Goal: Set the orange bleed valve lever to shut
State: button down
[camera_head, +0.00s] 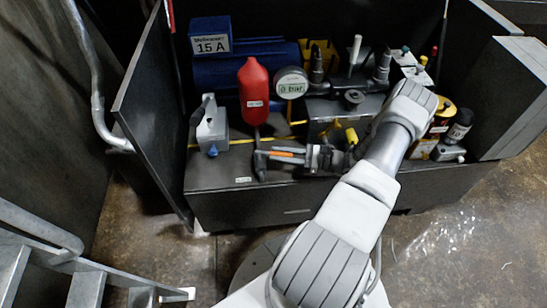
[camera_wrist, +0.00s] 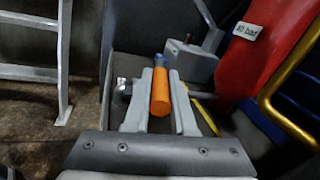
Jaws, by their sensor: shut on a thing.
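The orange bleed valve lever (camera_head: 288,152) is near the front of the dark cabinet, left of my wrist. My gripper (camera_head: 270,157) reaches it from the right and is shut on it. In the wrist view, the orange lever (camera_wrist: 160,95) lies lengthwise between the two grey fingers of my gripper (camera_wrist: 160,77), with a blue part at its far end. The valve body is mostly hidden by the fingers, and I cannot read the lever's setting.
A red bottle (camera_head: 253,90) stands behind the lever, with a round gauge (camera_head: 291,82) to its right. A grey switch box (camera_head: 211,130) with a lever is to the left. The open cabinet door (camera_head: 145,90) bounds the left side. A yellow rail (camera_wrist: 288,85) shows at right.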

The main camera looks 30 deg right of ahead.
dwell(0.3)
jog(key=c, duration=0.8)
grip_release()
jog(key=shift+o, duration=0.2)
notch_tip(320, 180, up, 5)
jog(key=p, duration=0.2)
jog(key=shift+d+p, duration=0.15)
jog(key=shift+p, duration=0.15)
jog(key=s+d+r+p, duration=0.2)
jog(key=s+d+r, duration=0.4)
jog(key=s, duration=0.4)
jog(key=shift+p, duration=0.3)
